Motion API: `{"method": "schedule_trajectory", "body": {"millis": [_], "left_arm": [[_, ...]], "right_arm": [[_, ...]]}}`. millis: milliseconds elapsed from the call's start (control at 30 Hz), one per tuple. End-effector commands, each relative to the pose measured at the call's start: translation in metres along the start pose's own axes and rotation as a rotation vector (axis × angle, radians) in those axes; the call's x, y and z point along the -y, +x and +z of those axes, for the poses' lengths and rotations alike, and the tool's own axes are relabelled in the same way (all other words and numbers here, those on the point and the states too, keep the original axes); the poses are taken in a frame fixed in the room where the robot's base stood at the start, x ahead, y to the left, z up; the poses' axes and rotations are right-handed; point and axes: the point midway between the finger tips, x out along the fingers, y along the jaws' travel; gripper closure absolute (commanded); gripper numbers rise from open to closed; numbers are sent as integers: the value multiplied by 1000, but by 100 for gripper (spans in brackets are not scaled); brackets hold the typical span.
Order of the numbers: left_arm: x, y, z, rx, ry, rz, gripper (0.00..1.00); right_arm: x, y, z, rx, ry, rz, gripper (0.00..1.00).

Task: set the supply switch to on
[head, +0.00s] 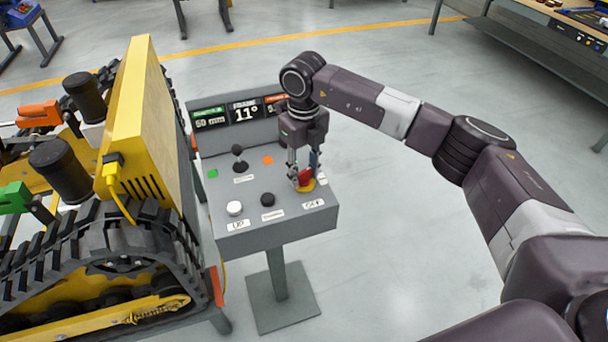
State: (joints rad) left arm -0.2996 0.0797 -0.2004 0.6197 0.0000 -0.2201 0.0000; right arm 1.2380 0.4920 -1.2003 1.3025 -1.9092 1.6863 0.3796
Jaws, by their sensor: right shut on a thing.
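The supply switch is a red knob (305,177) on a yellow base (306,187) at the right side of the grey control console (262,237). A label (313,204) in front of it seems to read OFF. My right gripper (304,176) points down over the switch and is shut on the red knob, with a finger on either side. The fingers partly hide the knob, so its exact angle is hard to tell. My left gripper is not in view.
The console also has a black joystick (239,160), a white button (234,208) and a black button (267,200). A display panel (244,112) stands at its back. A yellow tracked carrier (137,120) is close on the left. The floor to the right is clear.

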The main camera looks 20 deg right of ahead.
Motion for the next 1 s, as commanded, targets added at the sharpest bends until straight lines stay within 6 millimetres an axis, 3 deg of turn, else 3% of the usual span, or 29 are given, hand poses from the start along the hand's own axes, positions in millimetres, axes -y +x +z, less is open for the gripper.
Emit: {"method": "schedule_trajectory", "body": {"millis": [400, 1000], "left_arm": [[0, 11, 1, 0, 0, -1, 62], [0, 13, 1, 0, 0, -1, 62]], "right_arm": [[1, -1, 1, 3, 259, -1, 91], [1, -2, 1, 4, 325, -1, 91]]}}
